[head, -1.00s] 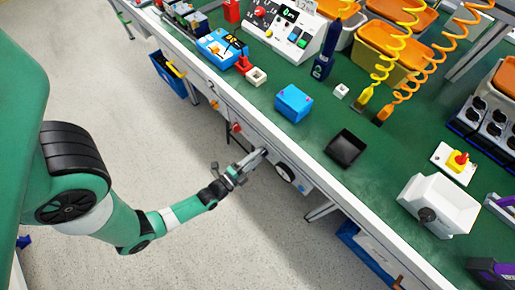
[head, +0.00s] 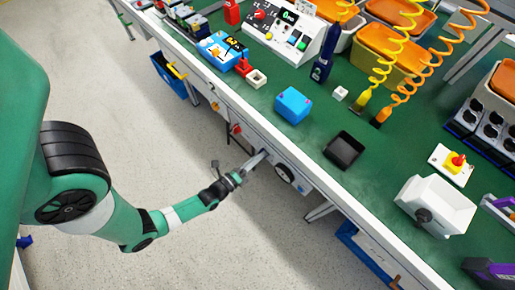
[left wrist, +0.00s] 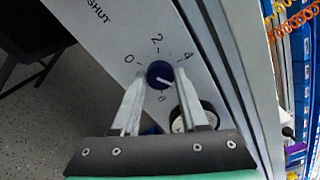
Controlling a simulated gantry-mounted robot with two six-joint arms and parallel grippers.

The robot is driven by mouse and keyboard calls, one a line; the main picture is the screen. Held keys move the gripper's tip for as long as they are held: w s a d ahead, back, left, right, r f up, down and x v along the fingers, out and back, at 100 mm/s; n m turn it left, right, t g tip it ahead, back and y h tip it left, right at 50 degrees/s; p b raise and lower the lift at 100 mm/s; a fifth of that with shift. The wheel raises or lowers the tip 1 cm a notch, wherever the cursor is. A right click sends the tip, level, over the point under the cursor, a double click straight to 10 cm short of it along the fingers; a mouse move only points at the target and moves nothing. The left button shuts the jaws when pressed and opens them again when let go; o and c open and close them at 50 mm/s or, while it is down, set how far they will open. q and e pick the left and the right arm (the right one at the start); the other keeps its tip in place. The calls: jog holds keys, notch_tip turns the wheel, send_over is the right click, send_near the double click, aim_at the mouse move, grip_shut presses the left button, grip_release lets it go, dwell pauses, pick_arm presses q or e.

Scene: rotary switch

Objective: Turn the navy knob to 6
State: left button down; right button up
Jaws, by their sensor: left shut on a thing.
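The navy knob (left wrist: 159,74) shows in the left wrist view on a pale panel (left wrist: 112,20) at the table's front edge. Its white pointer line slants down to the right, between the 4 and a partly visible mark below the knob. The marks 0, 2 and 4 are printed around it. My left gripper (left wrist: 160,82) is shut on the knob, one finger on each side. In the head view my left gripper (head: 258,158) reaches the panel from the left, and the knob is mostly hidden there. My right gripper is not in view.
A round black-and-white dial (head: 284,173) sits close beside the knob on the panel. A red knob (head: 236,129) is farther along it. On the green table are a blue box (head: 293,105), a black tray (head: 344,151) and a white box (head: 447,200).

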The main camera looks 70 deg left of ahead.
pick_arm(q)
jog(key=shift+f, duration=0.1)
dwell(0.4)
jog(key=shift+c, duration=2.2)
grip_release()
